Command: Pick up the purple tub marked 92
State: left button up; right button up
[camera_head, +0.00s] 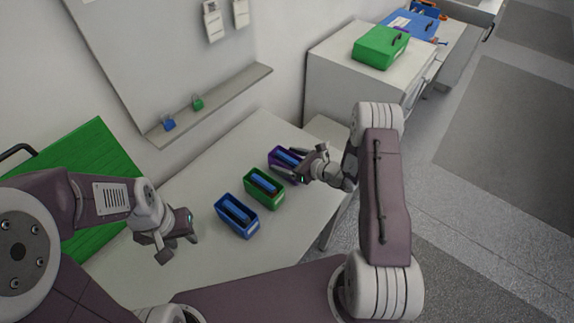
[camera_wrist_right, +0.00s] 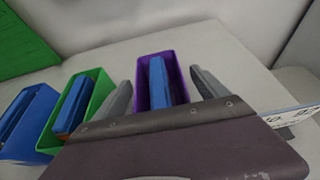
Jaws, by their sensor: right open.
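The purple tub (camera_head: 274,152) stands on the white table, the farthest of three tubs in a row. A blue block lies inside it. In the right wrist view the purple tub (camera_wrist_right: 173,67) sits between the two spread fingers of my right gripper (camera_wrist_right: 160,88). The fingers appear apart from its walls. In the head view my right gripper (camera_head: 290,172) is at the tub and partly covers it. The number on the tub cannot be read. My left gripper (camera_head: 180,243) is over the near left part of the table, with no object seen in it.
A green tub (camera_head: 264,199) and a blue tub (camera_head: 246,229), each with a blue block inside, stand nearer on the table (camera_head: 200,277). A wall shelf (camera_head: 235,97) holds two small padlocks. A cabinet (camera_head: 330,78) with a green case (camera_head: 375,58) stands behind.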

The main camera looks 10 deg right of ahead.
jog(key=shift+s+d+r, duration=0.1)
jog(key=shift+s, duration=0.05)
jog(key=c, duration=1.6)
grip_shut()
jog(key=shift+r, duration=0.1)
jog(key=shift+r, duration=0.5)
jog(key=r, duration=0.2)
jog(key=r+b, duration=0.1)
jog(key=shift+d+r, duration=0.1)
jog(key=shift+d, duration=0.15)
jog(key=s+d+r+b, duration=0.1)
jog(key=s+d+r, duration=0.5)
jog(key=s+d, duration=0.1)
jog(key=shift+d+r, duration=0.3)
jog(key=shift+d, duration=0.55)
